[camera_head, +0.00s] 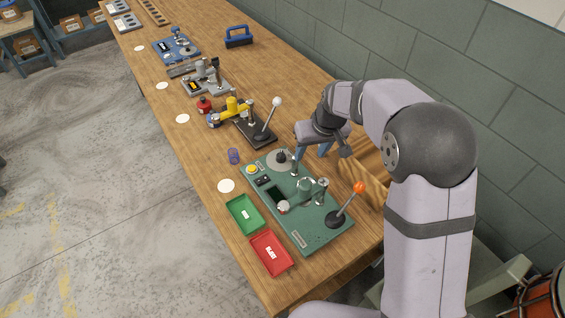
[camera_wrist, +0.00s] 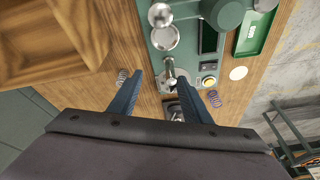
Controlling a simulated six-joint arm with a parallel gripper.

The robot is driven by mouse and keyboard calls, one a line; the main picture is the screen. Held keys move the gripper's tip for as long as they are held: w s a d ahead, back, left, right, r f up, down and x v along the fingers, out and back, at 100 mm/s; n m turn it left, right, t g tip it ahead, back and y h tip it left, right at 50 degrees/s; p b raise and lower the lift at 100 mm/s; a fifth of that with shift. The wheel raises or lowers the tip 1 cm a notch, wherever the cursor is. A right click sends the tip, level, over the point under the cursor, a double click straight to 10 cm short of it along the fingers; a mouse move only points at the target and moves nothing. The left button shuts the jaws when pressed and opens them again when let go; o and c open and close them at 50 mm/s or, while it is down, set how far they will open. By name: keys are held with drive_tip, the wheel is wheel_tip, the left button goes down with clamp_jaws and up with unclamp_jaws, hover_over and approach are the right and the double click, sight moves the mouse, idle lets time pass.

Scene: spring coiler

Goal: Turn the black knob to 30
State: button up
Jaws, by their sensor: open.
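The teal spring coiler (camera_head: 317,223) stands on the wooden bench. A small black knob (camera_head: 281,155) sits on a round grey dial plate (camera_head: 273,165) at its far end, near a yellow button (camera_head: 252,169). My gripper (camera_head: 310,157) is open and empty, pointing down just right of the dial, by a slim metal post. In the wrist view, my gripper (camera_wrist: 160,75) has its two blue fingers spread, and the right finger partly hides the dial area. The yellow button (camera_wrist: 209,81) shows right of that finger. I cannot read the dial marks or the knob's setting.
A lever with an orange ball (camera_head: 359,187) rises from the coiler's near end. A green tray (camera_head: 244,214) and a red tray (camera_head: 271,254) lie left of it. A black lever press (camera_head: 256,132) stands beyond. A wooden bin (camera_wrist: 60,40) is close to my gripper.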

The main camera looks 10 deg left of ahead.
drive_tip(key=n+b, duration=0.1)
drive_tip(key=b, duration=0.1)
approach(282, 155)
drive_tip(key=shift+f+t+y, duration=0.3)
drive_tip(key=shift+f+y, duration=0.1)
drive_tip(key=shift+f, duration=0.5)
drive_tip(key=shift+f+p, duration=0.1)
drive_tip(key=shift+p, duration=0.2)
drive_tip(key=shift+p+x, duration=1.3)
drive_tip(key=shift+x, duration=2.25)
drive_tip(key=c, duration=1)
